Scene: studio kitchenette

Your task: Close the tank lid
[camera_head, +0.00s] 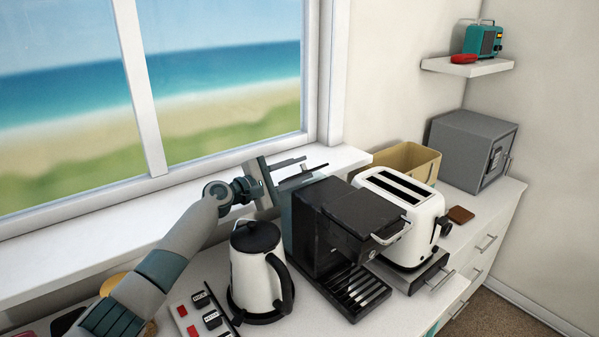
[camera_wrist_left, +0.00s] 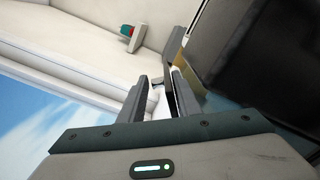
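The black coffee machine (camera_head: 345,220) stands on the counter, with a bluish see-through tank (camera_head: 287,222) at its back left side. My right gripper is not in view.
A white kettle (camera_head: 256,272) stands left of the machine, under my left arm. A white toaster (camera_head: 402,215) stands close on its right. A tan box (camera_head: 408,160) and grey safe (camera_head: 470,150) are farther right. The window sill (camera_head: 110,245) runs behind.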

